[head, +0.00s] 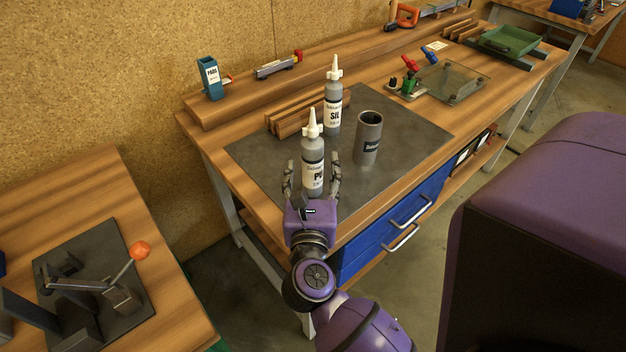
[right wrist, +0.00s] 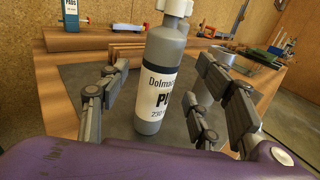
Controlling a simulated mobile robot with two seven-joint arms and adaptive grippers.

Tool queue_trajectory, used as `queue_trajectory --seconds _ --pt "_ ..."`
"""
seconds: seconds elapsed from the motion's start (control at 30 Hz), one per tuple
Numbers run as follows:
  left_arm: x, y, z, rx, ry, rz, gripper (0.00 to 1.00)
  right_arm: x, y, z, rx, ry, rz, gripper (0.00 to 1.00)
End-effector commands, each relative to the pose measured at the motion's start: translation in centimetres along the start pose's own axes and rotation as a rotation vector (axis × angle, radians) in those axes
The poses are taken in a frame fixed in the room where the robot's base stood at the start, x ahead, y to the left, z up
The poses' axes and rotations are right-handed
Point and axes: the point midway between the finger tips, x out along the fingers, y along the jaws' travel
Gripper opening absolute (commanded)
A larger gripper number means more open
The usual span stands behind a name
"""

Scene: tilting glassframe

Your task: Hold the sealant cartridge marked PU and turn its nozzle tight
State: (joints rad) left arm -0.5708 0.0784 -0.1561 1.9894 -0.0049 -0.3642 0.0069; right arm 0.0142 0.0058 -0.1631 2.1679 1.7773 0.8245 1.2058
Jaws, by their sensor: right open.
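The cartridge marked PU (head: 313,165) stands upright on the dark mat, grey with a white label and a white nozzle (head: 312,125) on top. In the right wrist view the PU cartridge (right wrist: 162,75) stands between the spread fingers, its nozzle mostly cut off by the frame. My right gripper (head: 313,175) is open, its fingers on either side of the PU cartridge. Gaps show beside the body, and I cannot tell whether any finger touches. A similar cartridge marked SIL (head: 333,108) stands upright behind it. My left gripper is not in view.
A dark grey cylindrical holder (head: 368,140) stands right of the cartridges. A blue PADS box (head: 210,78) stands on the rear ledge. The mat's right part is clear.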

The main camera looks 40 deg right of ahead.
Motion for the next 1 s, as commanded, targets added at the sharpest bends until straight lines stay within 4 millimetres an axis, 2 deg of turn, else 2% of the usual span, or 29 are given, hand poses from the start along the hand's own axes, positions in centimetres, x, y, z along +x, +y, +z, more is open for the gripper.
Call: queue_trajectory --seconds 0.1,0.3,0.67,1.0 --pt "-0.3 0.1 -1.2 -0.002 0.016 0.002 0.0 2.0 0.1 0.5 0.0 -0.006 0.001 0.58" --pt "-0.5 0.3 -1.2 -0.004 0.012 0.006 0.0 3.9 0.0 0.2 -0.003 -0.003 0.001 0.58" --pt "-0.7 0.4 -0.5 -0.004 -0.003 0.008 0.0 4.3 0.0 0.0 -0.003 -0.001 0.001 0.57" --pt "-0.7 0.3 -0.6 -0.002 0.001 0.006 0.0 4.3 0.0 0.0 -0.004 -0.001 0.001 0.12"
